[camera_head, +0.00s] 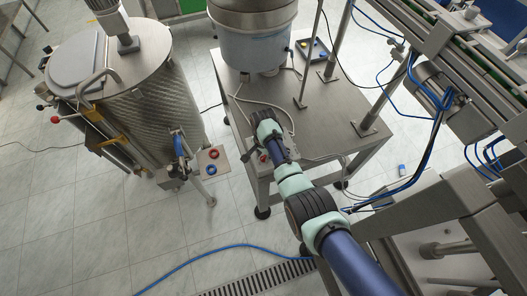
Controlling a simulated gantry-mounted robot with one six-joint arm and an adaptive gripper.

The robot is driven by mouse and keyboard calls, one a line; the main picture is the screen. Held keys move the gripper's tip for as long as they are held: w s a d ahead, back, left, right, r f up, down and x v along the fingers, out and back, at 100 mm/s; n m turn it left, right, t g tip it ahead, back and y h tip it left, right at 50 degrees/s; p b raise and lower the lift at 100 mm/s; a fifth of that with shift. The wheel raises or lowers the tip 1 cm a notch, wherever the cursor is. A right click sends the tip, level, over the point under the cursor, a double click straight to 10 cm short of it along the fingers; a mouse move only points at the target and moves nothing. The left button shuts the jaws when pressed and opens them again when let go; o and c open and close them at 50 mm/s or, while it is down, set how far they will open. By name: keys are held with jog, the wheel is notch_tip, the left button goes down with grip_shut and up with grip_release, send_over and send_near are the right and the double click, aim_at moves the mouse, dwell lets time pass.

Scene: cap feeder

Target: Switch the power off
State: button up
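My arm reaches up from the lower right over the steel table (232,108). Its dark far end, with my gripper (261,115), is over the table below the big bucket-like feeder bowl. The fingers are too small and too covered by my wrist to make out. A small red part (264,156) shows at the table's front edge, just left of my forearm. It could be a switch, but I cannot tell. A small dark panel with coloured buttons (312,49) lies on the table behind, apart from my gripper. No switch position can be read.
A feeder bowl (254,45) stands at the back of the table, with thin cables in front. Steel posts (372,100) rise on the right, below a conveyor (480,62). A large steel tank (150,95) stands left. A blue hose (200,258) crosses the open floor.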

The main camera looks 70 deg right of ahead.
aim_at(263, 157)
notch_tip(263, 157, up, 12)
dwell(0.3)
jog(key=shift+f, duration=0.15)
jog(key=w+a+r+n+t+h, duration=0.1)
jog(key=w+a+r+n+t, duration=0.2)
jog(key=w+a+n, duration=0.45)
jog(key=w+a+r+n+t+h, duration=0.25)
jog(key=w+a, duration=0.25)
jog(key=a, duration=0.6)
jog(key=s+a+r+n+t+y, duration=0.2)
jog(key=a+r+n+t, duration=0.2)
jog(key=a+r+n, duration=0.55)
jog(key=s+a+r+n+t+y, duration=0.25)
jog(key=a+r, duration=0.35)
jog(key=a, duration=0.9)
notch_tip(263, 157, up, 25)
jog(key=d+h+p, duration=0.1)
jog(key=p, duration=2.4)
jog(key=shift+d+r+t, duration=0.15)
jog(key=shift+r+t, duration=0.05)
jog(key=shift+t, duration=0.2)
